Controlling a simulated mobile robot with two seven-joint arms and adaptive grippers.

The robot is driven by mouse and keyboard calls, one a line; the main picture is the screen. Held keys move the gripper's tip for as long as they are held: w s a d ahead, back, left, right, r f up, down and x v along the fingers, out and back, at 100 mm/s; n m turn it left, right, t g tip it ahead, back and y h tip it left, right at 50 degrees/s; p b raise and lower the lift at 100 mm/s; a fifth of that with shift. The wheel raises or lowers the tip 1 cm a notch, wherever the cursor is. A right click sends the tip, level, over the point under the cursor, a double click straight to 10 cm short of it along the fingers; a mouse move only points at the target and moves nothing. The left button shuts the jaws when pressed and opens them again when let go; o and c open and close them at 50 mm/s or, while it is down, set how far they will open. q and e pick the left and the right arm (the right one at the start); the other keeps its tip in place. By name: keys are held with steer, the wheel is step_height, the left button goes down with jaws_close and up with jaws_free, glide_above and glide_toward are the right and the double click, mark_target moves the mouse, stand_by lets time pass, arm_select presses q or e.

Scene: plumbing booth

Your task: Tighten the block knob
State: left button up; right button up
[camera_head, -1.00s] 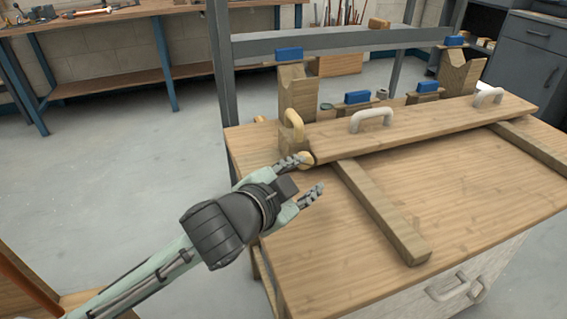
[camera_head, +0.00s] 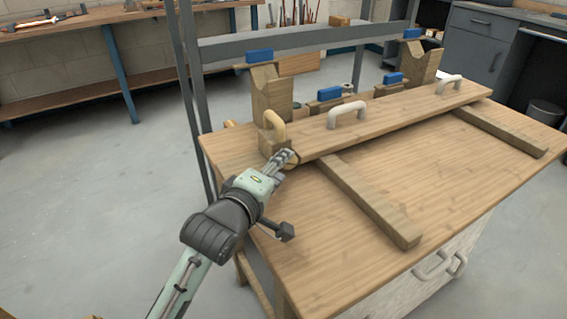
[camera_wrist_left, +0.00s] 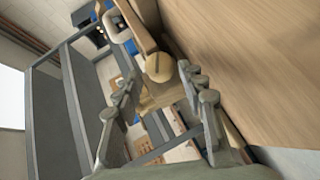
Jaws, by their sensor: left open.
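The round wooden block knob (camera_wrist_left: 159,66) shows in the left wrist view, at the end of a wooden block (camera_head: 268,143). In the head view the knob is mostly hidden behind my gripper's fingers. In the left wrist view the fingers (camera_wrist_left: 158,82) lie on either side of the knob, with gaps showing. My right gripper is not in view.
A wooden crossbar (camera_head: 368,200) lies under the plank. Wooden supports with blue pads (camera_head: 260,56) stand behind, by a grey metal frame (camera_head: 310,42). White handles (camera_head: 347,113) rise from the plank.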

arm_select(q)
steer(key=shift+x, duration=1.3)
steer(key=c, duration=0.9)
steer(key=shift+r+g, duration=0.25)
steer(key=shift+g, duration=0.05)
steer(key=shift+m+g+y, duration=0.6)
steer(key=o, duration=0.9)
steer(key=v, duration=1.2)
steer(key=shift+c, duration=0.2)
